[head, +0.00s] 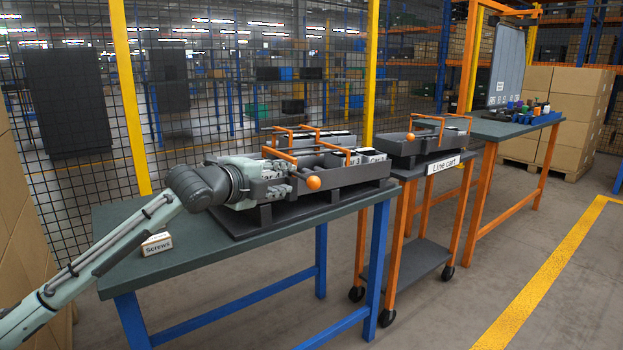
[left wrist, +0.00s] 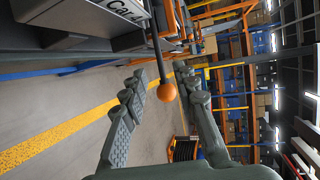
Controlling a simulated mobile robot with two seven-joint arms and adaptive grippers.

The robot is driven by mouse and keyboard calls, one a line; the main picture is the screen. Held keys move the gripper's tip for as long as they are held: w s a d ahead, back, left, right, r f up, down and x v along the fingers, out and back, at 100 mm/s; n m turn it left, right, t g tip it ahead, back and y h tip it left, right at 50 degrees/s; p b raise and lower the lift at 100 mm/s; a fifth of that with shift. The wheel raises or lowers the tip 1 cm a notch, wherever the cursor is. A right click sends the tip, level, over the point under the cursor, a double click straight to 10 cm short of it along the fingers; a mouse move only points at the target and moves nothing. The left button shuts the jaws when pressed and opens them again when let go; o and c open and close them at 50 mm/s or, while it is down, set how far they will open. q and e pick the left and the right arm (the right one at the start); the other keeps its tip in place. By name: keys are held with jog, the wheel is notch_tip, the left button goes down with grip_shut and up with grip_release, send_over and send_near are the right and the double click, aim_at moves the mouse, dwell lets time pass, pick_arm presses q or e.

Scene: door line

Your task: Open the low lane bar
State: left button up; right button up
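A dark lane rack (head: 350,176) stands on the near table, with orange bars (head: 290,154) across its lanes. A bar handle with an orange ball knob (head: 313,183) sticks out at its front. In the left wrist view the knob (left wrist: 167,92) sits on the end of a dark rod, in line with the gap between my fingertips. My left gripper (head: 284,180) is just left of the knob in the head view. Its fingers (left wrist: 158,84) are spread apart, and no contact with the knob shows. Boxes labelled "Car" lie in the lanes. My right gripper is out of view.
A line cart (head: 445,165) beside the table carries another dark rack with an orange knob (head: 410,137). A screws box (head: 156,243) lies on the near table (head: 190,275). A further table (head: 495,128) stands beyond. The floor in front is clear.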

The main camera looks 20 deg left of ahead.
aim_at(300, 177)
pick_arm(q)
jog(key=x, duration=0.7)
jog(key=shift+w+d, duration=0.1)
jog(key=shift+w, duration=0.05)
grip_shut()
